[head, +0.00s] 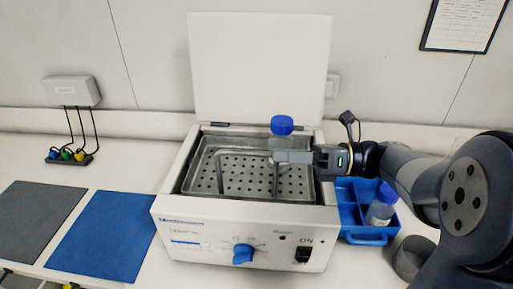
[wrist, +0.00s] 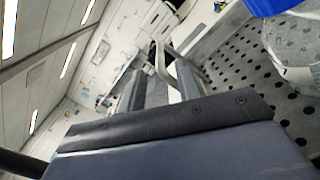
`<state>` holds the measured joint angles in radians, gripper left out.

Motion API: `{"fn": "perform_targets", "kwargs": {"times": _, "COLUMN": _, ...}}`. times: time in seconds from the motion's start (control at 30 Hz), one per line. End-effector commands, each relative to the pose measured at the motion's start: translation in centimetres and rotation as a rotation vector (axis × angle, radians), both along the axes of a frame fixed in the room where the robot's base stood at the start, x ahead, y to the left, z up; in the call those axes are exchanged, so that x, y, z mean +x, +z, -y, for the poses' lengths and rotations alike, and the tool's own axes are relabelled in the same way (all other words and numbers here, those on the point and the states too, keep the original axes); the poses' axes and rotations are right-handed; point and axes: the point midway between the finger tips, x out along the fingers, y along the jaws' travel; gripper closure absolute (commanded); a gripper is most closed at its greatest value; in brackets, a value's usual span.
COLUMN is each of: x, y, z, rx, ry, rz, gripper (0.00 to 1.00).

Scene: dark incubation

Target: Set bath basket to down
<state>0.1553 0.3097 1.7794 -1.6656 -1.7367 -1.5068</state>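The water bath (head: 250,222) stands on the bench with its white lid (head: 260,70) raised. Its perforated metal basket (head: 205,184) sits inside the tank, with upright handle parts (head: 220,172) above the holes. The basket's holed floor also shows in the wrist view (wrist: 237,72). A clear bottle with a blue cap (head: 282,125) is at the basket's rear, partly hidden by my gripper (head: 277,157). My gripper reaches in from the right, at the right handle part. In the wrist view a metal bar (wrist: 160,58) shows between its fingers (wrist: 160,88). Whether they grip it is unclear.
A blue mat (head: 103,236) and a grey mat (head: 35,218) lie to the left. The bath's front carries a blue knob (head: 243,254) and a switch (head: 302,254).

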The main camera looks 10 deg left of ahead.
Motion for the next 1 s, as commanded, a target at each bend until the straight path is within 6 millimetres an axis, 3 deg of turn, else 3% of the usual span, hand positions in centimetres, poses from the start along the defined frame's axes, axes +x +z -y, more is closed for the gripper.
{"fn": "perform_targets", "kwargs": {"times": 0.2, "x": -0.2, "y": 0.2, "z": -3.8, "rx": -0.001, "ry": 0.003, "rz": -0.002, "gripper": 0.67}}
{"fn": "perform_targets", "kwargs": {"times": 0.4, "x": -0.2, "y": 0.1, "z": -5.6, "rx": 0.000, "ry": 0.000, "rz": 0.000, "gripper": 0.67}}
{"fn": "perform_targets", "kwargs": {"times": 0.77, "x": -0.2, "y": 0.0, "z": -6.1, "rx": -0.001, "ry": -0.002, "rz": 0.001, "gripper": 0.67}}
{"fn": "perform_targets", "kwargs": {"times": 1.0, "x": -0.2, "y": 0.0, "z": -6.1, "rx": -0.001, "ry": -0.001, "rz": 0.001, "gripper": 0.85}}
